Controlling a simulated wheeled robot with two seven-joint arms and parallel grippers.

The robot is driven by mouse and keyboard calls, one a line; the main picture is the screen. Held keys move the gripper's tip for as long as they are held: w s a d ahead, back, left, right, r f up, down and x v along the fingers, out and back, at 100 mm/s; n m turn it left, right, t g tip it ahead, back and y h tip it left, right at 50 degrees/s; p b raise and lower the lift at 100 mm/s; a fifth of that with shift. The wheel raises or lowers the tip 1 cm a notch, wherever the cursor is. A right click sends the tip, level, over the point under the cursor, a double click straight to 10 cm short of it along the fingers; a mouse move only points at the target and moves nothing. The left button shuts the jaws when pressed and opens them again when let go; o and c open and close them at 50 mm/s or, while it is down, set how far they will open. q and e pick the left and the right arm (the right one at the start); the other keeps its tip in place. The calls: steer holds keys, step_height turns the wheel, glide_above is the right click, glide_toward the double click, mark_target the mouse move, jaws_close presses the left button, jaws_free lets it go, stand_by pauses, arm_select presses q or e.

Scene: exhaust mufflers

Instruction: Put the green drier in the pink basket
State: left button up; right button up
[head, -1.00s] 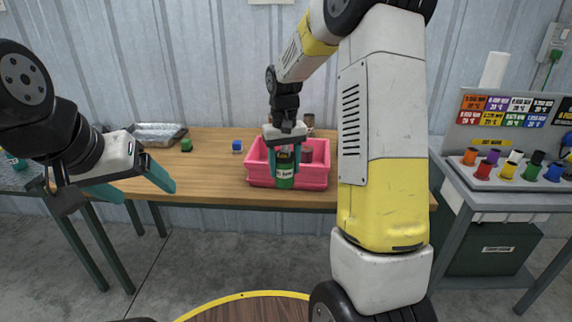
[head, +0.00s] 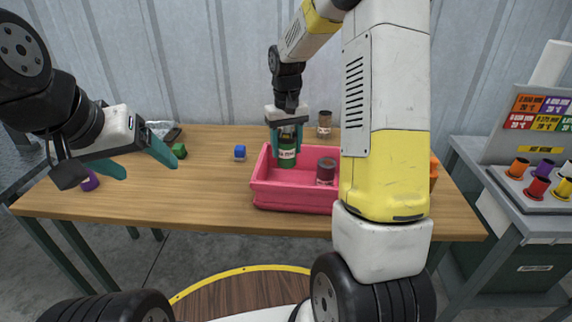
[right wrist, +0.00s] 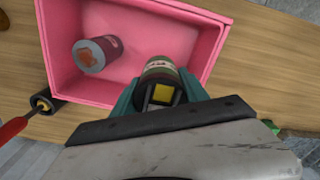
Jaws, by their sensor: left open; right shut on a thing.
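The green drier (head: 287,156) is a green cylinder with a pale label. My right gripper (head: 287,135) is shut on its upper part and holds it upright at the pink basket (head: 300,204). In the right wrist view the drier's top (right wrist: 158,92) shows between the fingers of my right gripper (right wrist: 160,100), over the open inside of the pink basket (right wrist: 150,30). I cannot tell whether its bottom touches the basket floor. My left gripper (head: 145,160) is open and empty, left of the basket and above the table's left part.
A dark red cylinder (head: 326,172) stands in the basket's right part. A brown cylinder (head: 324,123) stands behind the basket.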

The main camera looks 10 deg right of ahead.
step_height(320, 180, down, 9)
steer(key=shift+f, duration=0.1)
stand_by(0.3)
steer(key=shift+f, duration=0.1)
steer(key=o, duration=1.5)
step_height(320, 180, up, 12)
steer(key=shift+r, duration=0.1)
steer(key=s+r+t, duration=0.3)
steer(key=s+r, duration=0.7)
steer(key=s+r+t, duration=0.1)
steer(key=s, duration=0.3)
steer(key=s+a+r+t+y, duration=0.1)
steer(key=s, duration=0.4)
steer(key=s+a+t+y, duration=0.1)
steer(key=s, duration=0.4)
steer(key=shift+s+r+m, duration=0.2)
steer(key=shift+r+m, duration=0.2)
